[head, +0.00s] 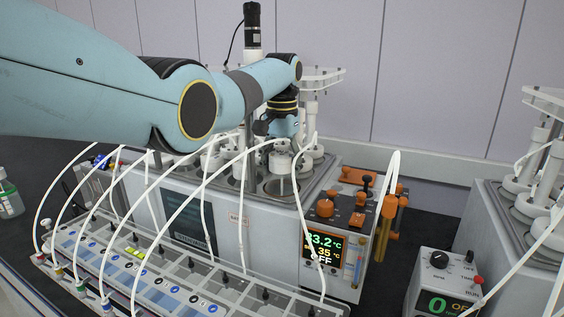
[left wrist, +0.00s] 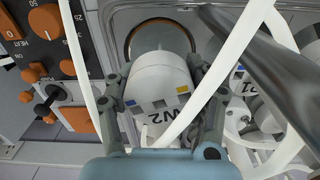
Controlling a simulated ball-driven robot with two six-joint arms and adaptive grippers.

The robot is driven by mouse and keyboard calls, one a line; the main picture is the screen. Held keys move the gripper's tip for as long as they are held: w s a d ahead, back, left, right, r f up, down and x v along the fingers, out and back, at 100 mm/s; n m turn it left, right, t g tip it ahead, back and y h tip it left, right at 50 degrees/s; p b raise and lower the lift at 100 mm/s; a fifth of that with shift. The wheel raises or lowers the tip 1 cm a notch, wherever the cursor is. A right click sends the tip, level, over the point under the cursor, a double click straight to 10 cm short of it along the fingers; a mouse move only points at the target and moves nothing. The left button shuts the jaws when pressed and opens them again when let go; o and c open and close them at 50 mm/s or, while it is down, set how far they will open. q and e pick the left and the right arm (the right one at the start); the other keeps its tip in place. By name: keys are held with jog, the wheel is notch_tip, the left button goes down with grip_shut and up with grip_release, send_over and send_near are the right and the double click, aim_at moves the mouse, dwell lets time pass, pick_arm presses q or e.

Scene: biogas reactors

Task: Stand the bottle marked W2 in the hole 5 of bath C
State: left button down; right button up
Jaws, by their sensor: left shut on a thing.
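The bottle marked W2 (left wrist: 158,88) is white-capped, with a blue and a yellow mark and "W2" in black. My left gripper (left wrist: 160,112) is shut on it, one finger on each side. In the head view my left gripper (head: 284,126) is over the right part of the near water bath (head: 228,205), with the white top of the bottle (head: 281,160) below it. A round open hole (left wrist: 160,28) with a brownish inside lies just beyond the bottle in the left wrist view. The bath's letter and the hole's number are not readable. My right gripper is not in view.
Bottle P1 (left wrist: 242,88) stands close to the right of W2. White tubes cross in front of the bath and over W2. A control panel with orange knobs (head: 345,205) adjoins the bath. A second bath (head: 490,235) stands at the right.

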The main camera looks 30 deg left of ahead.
aim_at(282, 179)
pick_arm(q)
jog(key=shift+f+b, duration=0.75)
jog(key=shift+f, duration=0.7)
jog(key=shift+c, duration=1.8)
grip_release()
jog(key=shift+f, duration=0.15)
notch_tip(282, 179, up, 12)
